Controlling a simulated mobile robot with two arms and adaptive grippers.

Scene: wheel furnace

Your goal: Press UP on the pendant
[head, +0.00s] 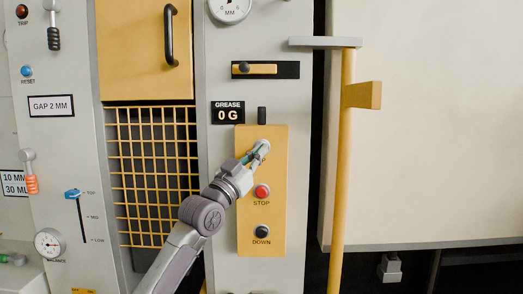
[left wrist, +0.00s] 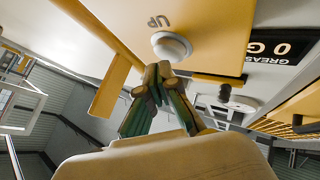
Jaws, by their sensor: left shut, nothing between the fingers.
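The yellow pendant (head: 275,220) hangs on the grey panel in the head view, with a red STOP button (head: 262,191) and a black DOWN button (head: 262,231). My right gripper is not in view.
A yellow post (head: 341,190) with a side block stands right of the pendant. A yellow mesh grille (head: 155,165) and a slider lever (head: 73,195) are to the left. The GREASE display (head: 228,113) reads "0 G" above the pendant.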

